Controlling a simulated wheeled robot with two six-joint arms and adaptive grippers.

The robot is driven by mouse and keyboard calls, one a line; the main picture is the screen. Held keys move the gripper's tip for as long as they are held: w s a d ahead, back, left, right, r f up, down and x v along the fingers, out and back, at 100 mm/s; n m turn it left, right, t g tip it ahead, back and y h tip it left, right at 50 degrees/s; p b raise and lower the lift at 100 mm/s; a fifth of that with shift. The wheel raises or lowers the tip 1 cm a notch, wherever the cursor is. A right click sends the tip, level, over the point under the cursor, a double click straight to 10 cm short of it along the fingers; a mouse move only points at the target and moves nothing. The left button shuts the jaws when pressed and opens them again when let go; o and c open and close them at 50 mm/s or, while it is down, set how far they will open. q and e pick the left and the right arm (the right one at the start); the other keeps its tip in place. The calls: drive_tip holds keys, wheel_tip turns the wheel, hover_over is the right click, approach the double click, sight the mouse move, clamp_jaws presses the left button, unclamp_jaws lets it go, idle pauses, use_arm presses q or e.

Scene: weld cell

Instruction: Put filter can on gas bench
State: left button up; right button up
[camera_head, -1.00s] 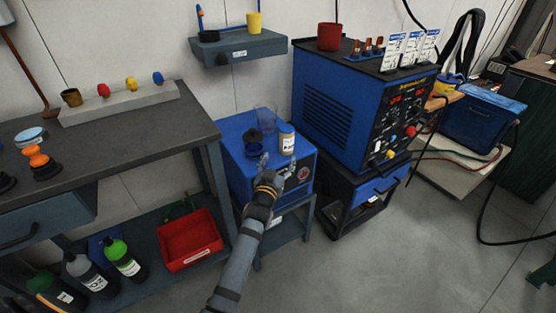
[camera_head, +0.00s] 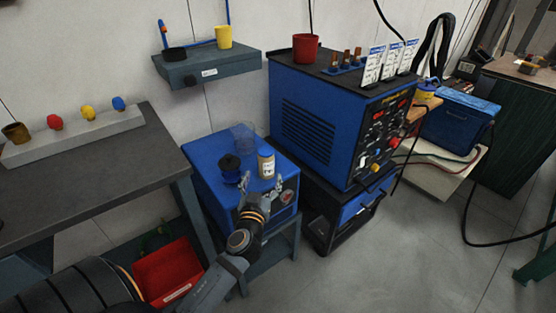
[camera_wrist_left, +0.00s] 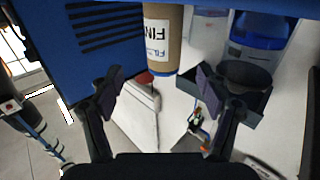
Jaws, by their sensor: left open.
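The filter can (camera_head: 266,163), tan with a white label, stands upright on the front part of a blue box-shaped unit (camera_head: 207,165). I cannot tell whether this unit is the gas bench. My left gripper (camera_head: 261,186) is open at the unit's front edge, just in front of the can. In the left wrist view, the can (camera_wrist_left: 163,40) shows beyond and between the spread fingertips (camera_wrist_left: 160,85), with a gap on both sides. My right gripper is not in view.
A black spool-like item (camera_head: 230,168) and a clear cup (camera_head: 244,137) stand beside the can. A blue welding machine (camera_head: 310,125) rises close on the right. A grey workbench (camera_head: 95,175) is on the left, with a red bin (camera_head: 168,272) below.

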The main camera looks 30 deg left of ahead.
sight(266, 150)
use_arm(q)
drive_tip(key=x, duration=0.4)
drive_tip(key=shift+w+a, duration=0.2)
drive_tip(key=shift+w, duration=0.05)
drive_tip(key=p+x, duration=0.1)
drive_tip(key=x, duration=0.4)
drive_tip(key=shift+a, duration=0.2)
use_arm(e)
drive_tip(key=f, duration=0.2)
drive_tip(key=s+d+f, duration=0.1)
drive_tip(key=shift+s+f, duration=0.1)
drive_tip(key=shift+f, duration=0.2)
use_arm(q)
drive_tip(key=shift+r, duration=0.1)
